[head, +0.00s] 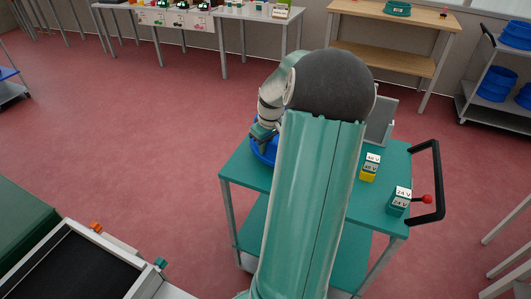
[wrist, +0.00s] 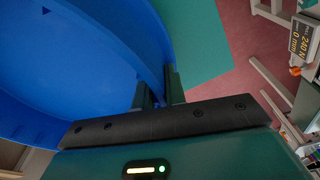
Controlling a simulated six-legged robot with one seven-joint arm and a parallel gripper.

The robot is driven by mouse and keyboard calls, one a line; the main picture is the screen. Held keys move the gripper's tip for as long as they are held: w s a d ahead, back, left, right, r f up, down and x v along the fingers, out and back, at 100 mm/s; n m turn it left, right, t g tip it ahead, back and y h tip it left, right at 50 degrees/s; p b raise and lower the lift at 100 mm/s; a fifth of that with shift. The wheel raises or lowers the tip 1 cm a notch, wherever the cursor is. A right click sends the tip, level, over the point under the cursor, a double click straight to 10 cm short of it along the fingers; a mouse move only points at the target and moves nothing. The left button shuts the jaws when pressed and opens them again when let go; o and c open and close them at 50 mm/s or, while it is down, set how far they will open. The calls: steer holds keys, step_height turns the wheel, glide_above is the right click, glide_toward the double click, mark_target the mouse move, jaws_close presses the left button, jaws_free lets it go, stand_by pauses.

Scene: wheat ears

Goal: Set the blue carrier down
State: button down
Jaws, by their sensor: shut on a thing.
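The blue carrier (head: 257,152) is at the far left end of the teal cart top (head: 242,176) in the head view, partly hidden behind my arm. In the wrist view the carrier (wrist: 85,50) fills the upper left as a wide, curved blue shape. My gripper (wrist: 160,92) is shut on its rim, one finger on each side of the blue wall. My gripper also shows in the head view (head: 263,142), at the carrier. The teal cart top lies behind the carrier in the wrist view (wrist: 200,40). I cannot tell whether the carrier's bottom touches it.
On the cart stand a yellow and white block (head: 370,168), a teal and white block (head: 398,200) and a grey upright panel (head: 381,122). A black handle (head: 437,180) is at its right end. A shelf cart (head: 490,105) holds more blue containers. Red floor is open to the left.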

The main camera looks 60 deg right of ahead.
steer(key=shift+w+d+f, duration=0.1)
steer(key=shift+d+f, duration=0.1)
steer(key=shift+d, duration=0.05)
steer(key=shift+f, duration=1.6)
steer(key=c, duration=1.9)
jaws_free()
steer(key=shift+f, duration=0.15)
steer(key=o, duration=0.4)
steer(key=shift+o, duration=0.2)
